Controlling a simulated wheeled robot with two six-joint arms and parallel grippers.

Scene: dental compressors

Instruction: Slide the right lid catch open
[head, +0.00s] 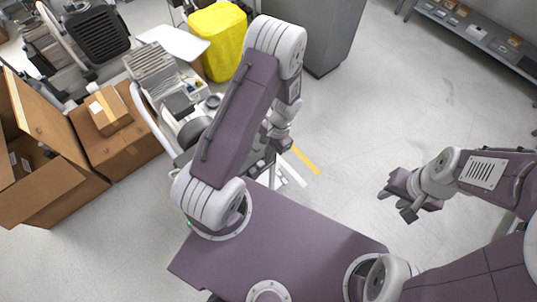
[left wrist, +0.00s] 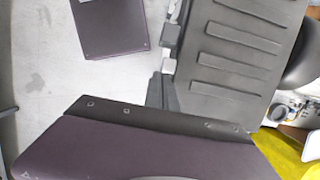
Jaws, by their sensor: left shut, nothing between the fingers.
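A dark grey ridged panel (left wrist: 240,62), which looks like part of a compressor casing, fills the upper right of the left wrist view. Small dark and light blocks (left wrist: 169,50) sit along its left edge; I cannot tell which, if any, is the right lid catch. My left gripper (head: 262,158) points down in the head view, partly hidden by my own arm, beside the equipment. It is shut and empty, close to the panel edge in the wrist view. My right gripper (head: 398,198) is open and empty over bare floor, far to the right.
Cardboard boxes (head: 115,150) and grey equipment (head: 165,72) crowd the left. A shelf (head: 485,40) is at the upper right. The floor on the right is clear.

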